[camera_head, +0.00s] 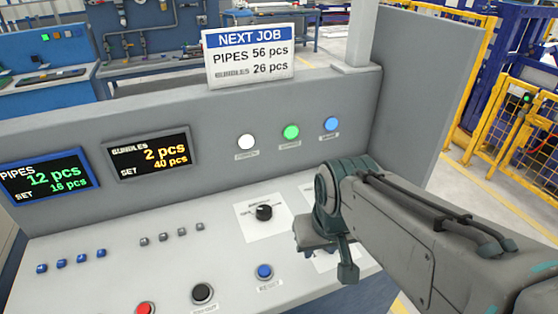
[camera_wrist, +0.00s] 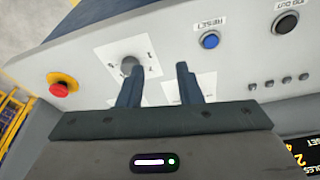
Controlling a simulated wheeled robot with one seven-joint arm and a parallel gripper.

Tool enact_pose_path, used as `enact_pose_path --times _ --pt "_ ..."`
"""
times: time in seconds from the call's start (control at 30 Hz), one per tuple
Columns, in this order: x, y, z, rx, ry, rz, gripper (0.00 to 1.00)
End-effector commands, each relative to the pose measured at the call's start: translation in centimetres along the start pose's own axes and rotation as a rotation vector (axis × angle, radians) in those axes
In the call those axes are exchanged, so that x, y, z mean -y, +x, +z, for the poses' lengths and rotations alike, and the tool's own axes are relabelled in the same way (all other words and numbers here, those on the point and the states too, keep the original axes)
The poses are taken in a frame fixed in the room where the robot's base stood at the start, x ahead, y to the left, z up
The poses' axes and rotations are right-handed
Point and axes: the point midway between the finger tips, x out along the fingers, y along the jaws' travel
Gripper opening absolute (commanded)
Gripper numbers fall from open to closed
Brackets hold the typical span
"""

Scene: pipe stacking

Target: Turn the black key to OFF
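In the wrist view, a dark grey round knob (camera_wrist: 128,64), seemingly the key switch, sits on a white plate (camera_wrist: 110,50) with small markings. I cannot read its setting. My gripper (camera_wrist: 160,68) is open, with nothing between its fingers. The left fingertip overlaps the knob's lower edge in the picture; I cannot tell whether they touch. In the head view, my gripper (camera_head: 325,245) hangs over a white plate (camera_head: 326,264) and hides what is on it. A separate black rotary knob (camera_head: 264,212) on another white plate is in plain view left of my gripper.
A blue button (camera_head: 264,271) and black button (camera_head: 202,292) line the panel front. A red emergency button (camera_wrist: 60,89) on a yellow base lies beyond the key plate. White, green and blue lamps (camera_head: 291,132) and two displays (camera_head: 150,156) are on the upright wall behind.

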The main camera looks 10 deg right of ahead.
Motion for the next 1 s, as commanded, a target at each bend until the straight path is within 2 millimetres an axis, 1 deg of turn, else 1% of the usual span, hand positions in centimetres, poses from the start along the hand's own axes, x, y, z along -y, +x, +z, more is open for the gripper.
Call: enact_pose_path --times 0.07,0.1,0.17,0.27,0.3,0.43,0.5,0.57,0.6,0.7,0.83,0.9,1.0 --pt "-0.2 -0.5 -1.3 0.01 0.021 0.002 0.32" --pt "-0.7 -0.8 -2.2 0.018 0.052 0.007 0.32" --pt "-1.2 -1.2 -4.0 0.031 0.086 0.01 0.32" --pt "-1.7 -1.8 -7.7 0.06 0.14 0.013 0.32" --pt "-1.9 -1.9 -9.2 0.072 0.164 0.015 0.32" --pt "-3.1 -1.8 -14.1 0.111 0.242 0.022 0.32" --pt "-4.0 -1.4 -16.6 0.13 0.289 0.028 0.32" --pt "-4.8 -0.9 -18.6 0.147 0.329 0.034 0.32" --pt "-5.4 -0.5 -19.9 0.159 0.357 0.038 0.32" --pt "-7.1 0.8 -23.0 0.186 0.424 0.049 0.32" --pt "-9.1 2.6 -26.0 0.216 0.498 0.061 0.32" --pt "-10.0 3.5 -27.1 0.229 0.528 0.067 0.32" --pt "-10.9 4.5 -28.2 0.241 0.56 0.073 0.32"
